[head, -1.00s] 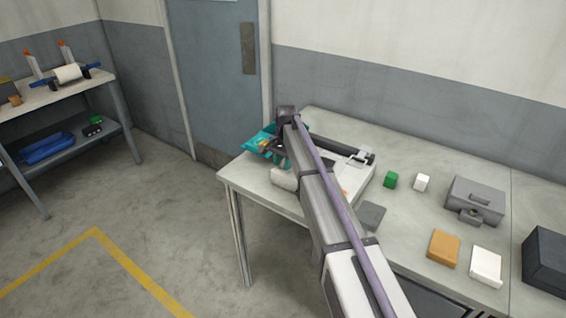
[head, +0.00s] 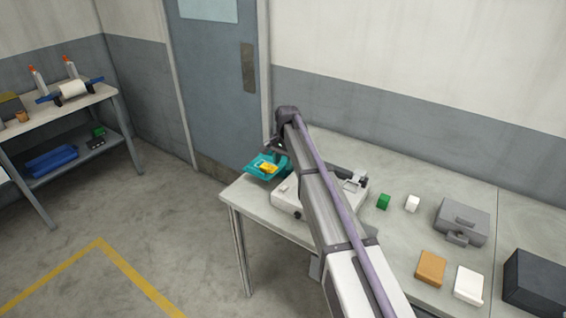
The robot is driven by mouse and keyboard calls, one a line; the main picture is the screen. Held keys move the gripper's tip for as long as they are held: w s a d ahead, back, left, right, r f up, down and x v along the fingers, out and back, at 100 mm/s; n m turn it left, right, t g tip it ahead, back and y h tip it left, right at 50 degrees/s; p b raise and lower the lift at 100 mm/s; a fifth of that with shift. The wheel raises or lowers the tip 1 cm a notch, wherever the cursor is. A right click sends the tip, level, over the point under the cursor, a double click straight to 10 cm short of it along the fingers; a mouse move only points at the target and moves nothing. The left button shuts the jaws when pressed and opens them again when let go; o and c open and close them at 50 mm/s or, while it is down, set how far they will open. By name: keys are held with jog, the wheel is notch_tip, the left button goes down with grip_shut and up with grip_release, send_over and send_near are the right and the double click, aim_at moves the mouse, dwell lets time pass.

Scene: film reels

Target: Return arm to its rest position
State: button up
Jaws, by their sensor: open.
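My arm reaches from the bottom right up to a dark joint above the far left part of the table. My gripper (head: 275,152) hangs below that joint, small and dark, partly hidden by my arm. It appears open, with nothing visibly held. It is above or beside a teal tray (head: 253,168) at the table's left end; I cannot tell whether they touch. A small yellow item (head: 267,167) lies in the tray. A white machine (head: 288,203) stands right of the tray, its middle hidden behind my arm.
On the table (head: 400,165) are a green block (head: 383,202), a white block (head: 412,204), a grey case (head: 462,219), an orange block (head: 431,268), a larger white block (head: 468,284) and a dark box (head: 536,281). A shelf (head: 60,106) stands left. The floor between is clear.

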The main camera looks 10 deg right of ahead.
jog(key=s+d+n, duration=0.2)
jog(key=s, duration=1)
jog(key=s+d+n, duration=0.2)
jog(key=s+n, duration=0.1)
jog(key=s, duration=0.9)
jog(key=s+d+n+t, duration=0.1)
jog(key=s+d+n, duration=0.2)
jog(key=s, duration=0.9)
jog(key=shift+s+h, duration=0.4)
jog(key=shift+f, duration=0.1)
